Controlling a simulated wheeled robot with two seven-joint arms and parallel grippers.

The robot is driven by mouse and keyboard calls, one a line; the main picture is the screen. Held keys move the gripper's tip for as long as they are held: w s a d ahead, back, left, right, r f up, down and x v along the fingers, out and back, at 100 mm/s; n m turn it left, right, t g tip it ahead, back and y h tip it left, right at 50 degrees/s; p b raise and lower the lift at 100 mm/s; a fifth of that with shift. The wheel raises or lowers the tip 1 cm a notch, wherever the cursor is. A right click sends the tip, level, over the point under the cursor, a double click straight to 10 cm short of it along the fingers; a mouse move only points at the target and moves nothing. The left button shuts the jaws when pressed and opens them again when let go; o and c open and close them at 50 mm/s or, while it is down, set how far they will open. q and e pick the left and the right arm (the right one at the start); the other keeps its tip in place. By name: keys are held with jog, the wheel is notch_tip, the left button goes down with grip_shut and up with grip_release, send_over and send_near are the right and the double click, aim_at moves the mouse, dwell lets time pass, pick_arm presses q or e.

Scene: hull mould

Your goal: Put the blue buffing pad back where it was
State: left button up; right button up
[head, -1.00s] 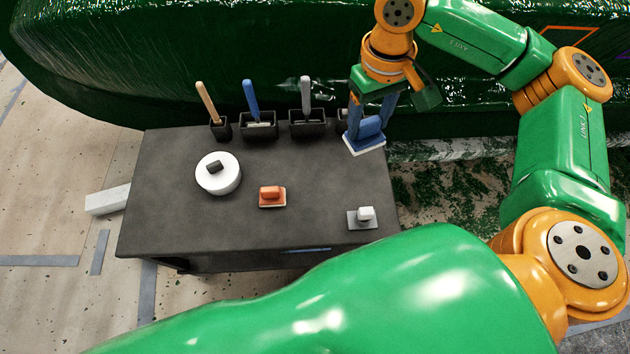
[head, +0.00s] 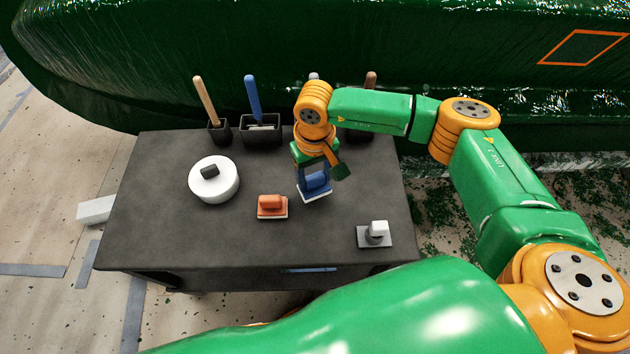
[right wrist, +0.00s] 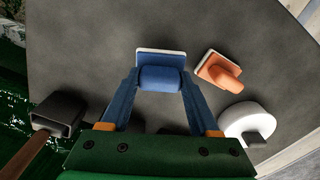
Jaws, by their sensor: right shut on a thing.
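The blue buffing pad (head: 316,185), a blue grip block on a white base, is in my right gripper (head: 314,179). In the right wrist view the two blue fingers (right wrist: 160,84) close on the blue block (right wrist: 160,78) from both sides, and the white base edge shows behind it. The pad is over the dark table (head: 230,235), right of the orange pad; I cannot tell whether its base touches the tabletop. The orange pad (head: 271,206) and a grey-based pad with a white grip (head: 375,234) lie on the table. My left gripper is not in view.
A white round tub (head: 214,183) with a dark knob stands at left. Dark holders (head: 260,130) with upright tools line the back edge, some partly hidden by my right arm. The green hull (head: 180,60) rises behind. Bare tabletop lies in front of the pads.

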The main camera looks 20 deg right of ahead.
aim_at(315, 184)
notch_tip(315, 184, down, 3)
jog(key=shift+r, duration=0.1)
jog(key=shift+f, duration=0.25)
jog(key=o, duration=1.2)
